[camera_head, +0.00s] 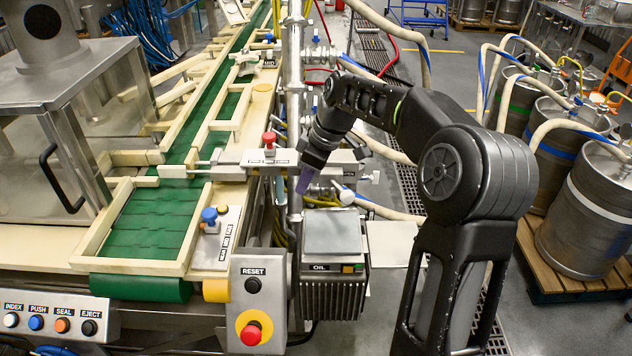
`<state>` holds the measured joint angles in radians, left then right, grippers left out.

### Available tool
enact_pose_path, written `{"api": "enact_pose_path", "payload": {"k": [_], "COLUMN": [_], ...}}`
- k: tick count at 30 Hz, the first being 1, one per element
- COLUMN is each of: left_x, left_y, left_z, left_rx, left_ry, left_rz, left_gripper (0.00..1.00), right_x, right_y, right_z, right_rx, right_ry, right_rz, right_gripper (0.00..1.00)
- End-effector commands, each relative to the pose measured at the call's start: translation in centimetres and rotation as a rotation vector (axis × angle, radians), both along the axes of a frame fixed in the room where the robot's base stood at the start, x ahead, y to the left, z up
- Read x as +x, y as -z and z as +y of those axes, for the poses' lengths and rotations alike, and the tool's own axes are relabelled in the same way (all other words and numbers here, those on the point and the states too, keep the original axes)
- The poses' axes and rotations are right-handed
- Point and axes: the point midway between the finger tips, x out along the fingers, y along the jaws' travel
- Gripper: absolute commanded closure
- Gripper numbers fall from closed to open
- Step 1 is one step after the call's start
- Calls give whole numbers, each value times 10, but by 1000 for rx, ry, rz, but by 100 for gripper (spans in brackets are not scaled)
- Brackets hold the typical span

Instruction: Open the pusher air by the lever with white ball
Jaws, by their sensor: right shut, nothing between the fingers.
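A lever with a white ball (346,198) shows just right of the vertical steel pipe, below the steel pusher bar (250,163). My right gripper (303,186) points down from the right, in front of the pipe area. Its fingers look shut and empty. They are a little left of the white ball and apart from it in the picture; the depth between them is hard to tell. The lever's arm is partly hidden among the fittings. My left gripper is not in view.
A red-knobbed lever (269,140) stands on the pusher bar and a blue-knobbed one (209,216) beside the green conveyor (150,222). A box marked OIL (333,268) stands below my gripper. A RESET panel (257,300) is in front. Kegs (590,215) stand at right.

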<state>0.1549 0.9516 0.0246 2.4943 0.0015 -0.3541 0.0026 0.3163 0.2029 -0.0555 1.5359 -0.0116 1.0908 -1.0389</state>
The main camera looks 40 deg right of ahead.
Motion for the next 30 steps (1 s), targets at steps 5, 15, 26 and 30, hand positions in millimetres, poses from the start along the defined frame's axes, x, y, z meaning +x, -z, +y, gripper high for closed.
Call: {"api": "enact_pose_path", "payload": {"k": [5, 15, 26, 30], "left_x": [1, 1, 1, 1], "left_y": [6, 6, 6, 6], "left_z": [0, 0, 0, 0], "left_rx": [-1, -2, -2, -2], "left_ry": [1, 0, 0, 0], "left_rz": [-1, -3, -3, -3], "left_gripper": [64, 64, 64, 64], "right_x": [-8, -18, -20, -20], "right_y": [-39, -88, -92, -92], "right_z": [-15, -30, -31, -31], "right_rx": [-4, -2, -1, -2], "right_ry": [5, 2, 2, 2], "right_rz": [-6, -3, -1, -1], "right_gripper": [100, 100, 100, 100]}}
